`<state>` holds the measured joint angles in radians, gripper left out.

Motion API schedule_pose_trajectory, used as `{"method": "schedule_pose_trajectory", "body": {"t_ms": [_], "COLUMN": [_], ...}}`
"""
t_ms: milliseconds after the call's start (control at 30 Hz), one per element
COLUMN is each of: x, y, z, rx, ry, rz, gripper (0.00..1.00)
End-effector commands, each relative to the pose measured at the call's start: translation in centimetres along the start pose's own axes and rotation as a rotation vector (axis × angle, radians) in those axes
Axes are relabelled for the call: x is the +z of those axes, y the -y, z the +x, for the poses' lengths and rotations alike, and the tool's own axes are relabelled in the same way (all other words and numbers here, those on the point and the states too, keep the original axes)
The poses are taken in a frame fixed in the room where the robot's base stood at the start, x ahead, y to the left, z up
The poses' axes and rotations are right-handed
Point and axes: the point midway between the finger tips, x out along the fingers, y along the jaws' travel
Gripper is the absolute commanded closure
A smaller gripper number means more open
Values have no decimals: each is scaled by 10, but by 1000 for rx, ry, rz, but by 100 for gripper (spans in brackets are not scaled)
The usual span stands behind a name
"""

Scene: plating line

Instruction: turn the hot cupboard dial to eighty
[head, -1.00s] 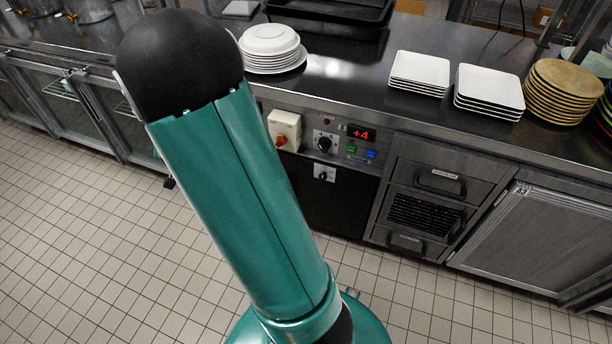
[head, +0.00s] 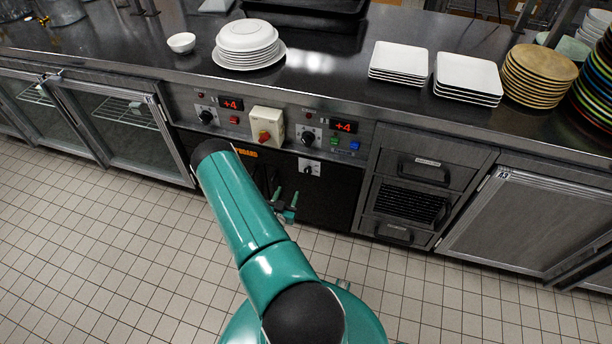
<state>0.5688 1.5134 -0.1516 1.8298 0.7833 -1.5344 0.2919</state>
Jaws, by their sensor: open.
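A dark panel under the steel counter carries an orange label (head: 245,153), partly hidden by my arm; only its end, like "BOARD", reads. A small black dial on a white plate (head: 309,169) sits right of the label. Above it is a larger black dial (head: 308,138) beside a red display (head: 344,127) reading +4. Another dial (head: 205,116) is farther left. I cannot tell for sure which is the hot cupboard dial, and the scale marks are too small to read. My gripper (head: 286,198) is open and empty, below and left of the white-plated dial, apart from it.
Drawers (head: 425,175) stand to the right, glass-fronted cabinets (head: 130,120) to the left. Stacked white plates (head: 248,45) and square plates (head: 399,60) stand on the counter. The tiled floor (head: 120,250) is clear.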

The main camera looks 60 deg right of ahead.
Motion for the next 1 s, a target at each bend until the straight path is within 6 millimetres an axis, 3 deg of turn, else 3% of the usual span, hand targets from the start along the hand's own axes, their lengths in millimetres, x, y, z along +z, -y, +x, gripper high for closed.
{"method": "schedule_pose_trajectory", "body": {"t_ms": [100,233,367,800,1000], "x": [15,18,17,10,9], "y": [-27,-37,-38,-39,-39], "z": [-9,-10,2,86,115], "rx": [19,24,26,26,25], "ry": [-47,-71,-73,-72,-71], "rz": [-32,-42,-40,-40,-40], "gripper": [49,49,49,49,49]}}
